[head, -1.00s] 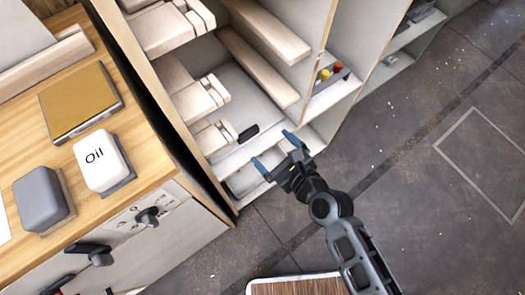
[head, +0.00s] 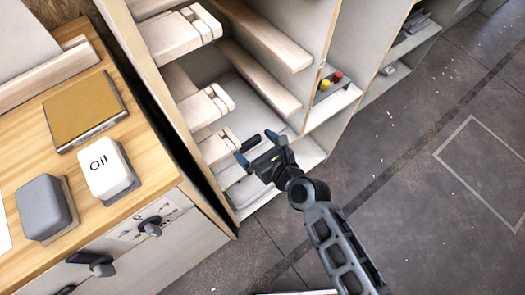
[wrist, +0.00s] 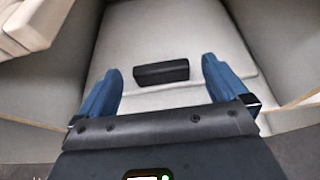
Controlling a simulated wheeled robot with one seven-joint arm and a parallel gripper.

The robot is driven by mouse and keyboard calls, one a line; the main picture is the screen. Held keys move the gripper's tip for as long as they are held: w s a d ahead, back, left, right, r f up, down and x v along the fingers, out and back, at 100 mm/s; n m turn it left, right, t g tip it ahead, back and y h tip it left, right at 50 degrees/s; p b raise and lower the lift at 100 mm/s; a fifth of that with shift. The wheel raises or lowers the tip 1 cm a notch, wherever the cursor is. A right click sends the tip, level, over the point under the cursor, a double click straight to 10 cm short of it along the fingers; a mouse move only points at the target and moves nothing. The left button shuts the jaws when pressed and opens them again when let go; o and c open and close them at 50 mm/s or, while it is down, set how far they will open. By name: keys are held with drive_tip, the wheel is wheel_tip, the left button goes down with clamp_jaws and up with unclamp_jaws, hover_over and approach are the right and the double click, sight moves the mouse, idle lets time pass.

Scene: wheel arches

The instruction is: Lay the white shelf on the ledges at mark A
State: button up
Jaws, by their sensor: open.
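What looks like the white shelf (head: 236,98) lies low inside the open cabinet, a pale flat panel with a black handle block (head: 252,142) near its front edge. In the wrist view the panel (wrist: 165,32) fills the middle, and the black block (wrist: 161,72) appears between my fingertips. My gripper (head: 256,147) is open and empty at the cabinet's front, its blue fingers either side of the block; contact cannot be told. Wooden ledges (head: 180,35) with slotted ends line the left wall, and long ledges (head: 265,35) run along the right wall. I cannot read a mark A.
A wooden bench (head: 85,160) stands left with an Oil container (head: 106,168), a grey container (head: 45,207) and a yellow-topped box (head: 85,110). Knobs (head: 150,227) stick out from its front. Red and yellow items sit in a side bay (head: 345,95). The floor right is clear.

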sight(252, 143)
drive_tip(key=shift+b+x, duration=0.4)
drive_tip(key=shift+x, duration=1.65)
drive_tip(key=shift+s, duration=0.1)
drive_tip(key=c, duration=1.3)
drive_tip(key=shift+o, duration=0.2)
